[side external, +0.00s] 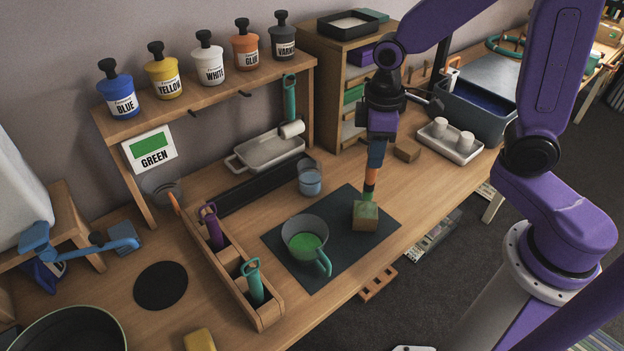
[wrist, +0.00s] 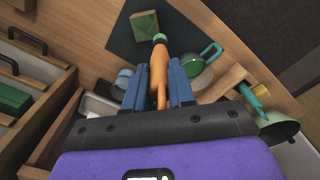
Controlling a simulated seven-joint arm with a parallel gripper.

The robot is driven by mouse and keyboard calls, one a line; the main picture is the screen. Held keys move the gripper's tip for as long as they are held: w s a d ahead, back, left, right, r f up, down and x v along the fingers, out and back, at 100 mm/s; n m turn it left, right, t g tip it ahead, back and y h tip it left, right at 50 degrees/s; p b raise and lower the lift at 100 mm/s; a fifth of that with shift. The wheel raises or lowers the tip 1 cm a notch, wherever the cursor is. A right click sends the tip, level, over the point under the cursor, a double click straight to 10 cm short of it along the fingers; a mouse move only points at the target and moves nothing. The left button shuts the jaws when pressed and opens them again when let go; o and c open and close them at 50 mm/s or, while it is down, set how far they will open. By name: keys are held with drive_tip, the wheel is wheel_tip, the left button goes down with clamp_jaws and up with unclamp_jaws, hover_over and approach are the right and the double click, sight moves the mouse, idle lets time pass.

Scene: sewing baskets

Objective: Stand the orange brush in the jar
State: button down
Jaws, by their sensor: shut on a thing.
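The orange brush (side external: 374,161) hangs upright, bristles down, from my gripper (side external: 377,143), which is shut on its handle. Its bristle end looks green and is at the top of a small wooden block (side external: 366,217) with a greenish top; I cannot tell whether they touch. In the wrist view the brush (wrist: 158,68) lies between the blue fingers of my gripper (wrist: 158,80). The clear jar (side external: 310,180) holds bluish liquid and stands left of the block, behind the mat; no brush shows in it. A bluish round vessel, apparently the jar (wrist: 122,82), is partly hidden by a finger.
A grey mug (side external: 305,239) with green paint and a teal handle stands on the dark mat (side external: 345,265) beside the block. A wooden caddy (side external: 232,262) with purple and teal handled tools stands left. A GREEN card (side external: 149,149) hangs under the paint shelf. A white tray (side external: 450,142) stands right.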

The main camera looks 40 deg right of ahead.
idle(0.3)
drive_tip(key=w+d+r+n+t, duration=0.1)
drive_tip(key=w+d+n, duration=0.15)
drive_tip(key=w, duration=1.45)
wheel_tip(320, 180, down, 10)
drive_tip(key=w+a, duration=0.1)
drive_tip(key=shift+w+a+y, duration=0.2)
drive_tip(key=shift+a+y, duration=0.2)
drive_tip(key=shift+n+t, duration=0.25)
drive_tip(key=shift+t, duration=0.05)
